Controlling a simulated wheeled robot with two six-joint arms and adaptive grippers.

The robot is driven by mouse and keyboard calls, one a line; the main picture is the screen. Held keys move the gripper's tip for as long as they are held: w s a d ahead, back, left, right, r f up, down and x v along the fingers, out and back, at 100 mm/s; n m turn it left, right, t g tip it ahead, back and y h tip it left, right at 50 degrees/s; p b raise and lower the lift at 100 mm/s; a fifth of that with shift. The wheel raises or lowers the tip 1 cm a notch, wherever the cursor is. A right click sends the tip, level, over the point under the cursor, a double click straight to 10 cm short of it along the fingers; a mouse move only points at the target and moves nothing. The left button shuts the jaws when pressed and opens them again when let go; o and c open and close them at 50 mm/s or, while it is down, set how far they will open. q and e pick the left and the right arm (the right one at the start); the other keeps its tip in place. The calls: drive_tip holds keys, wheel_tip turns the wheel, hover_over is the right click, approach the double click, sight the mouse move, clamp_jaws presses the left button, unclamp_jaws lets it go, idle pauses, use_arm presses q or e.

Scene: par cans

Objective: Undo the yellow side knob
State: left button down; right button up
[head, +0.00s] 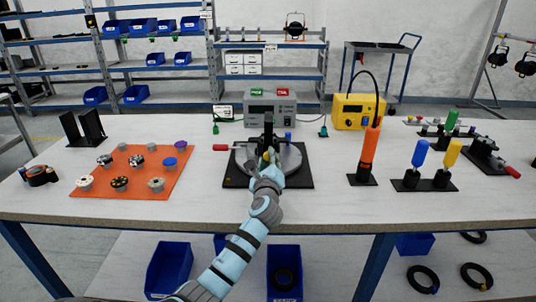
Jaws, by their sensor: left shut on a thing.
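A par can fixture stands on a black base plate (237,181) in the middle of the bench, with a grey round plate (291,160) and a dark upright part (268,128). A small patch of the yellow side knob (265,156) shows at the fixture's front. My left gripper (268,163) reaches in from the front and is shut on the yellow side knob, hiding most of it. A red-handled clamp (221,147) sticks out at the fixture's left. My right gripper is not in view.
An orange mat (110,190) with several round parts lies at left. A tall orange-handled tool (371,146), blue (419,154) and yellow (453,154) screwdrivers stand at right. A grey tester (270,112) and a yellow box (357,112) stand behind. The front bench strip is clear.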

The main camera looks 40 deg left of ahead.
use_arm(q)
drive_tip(key=c, duration=1.3)
unclamp_jaws()
drive_tip(key=shift+f, duration=0.1)
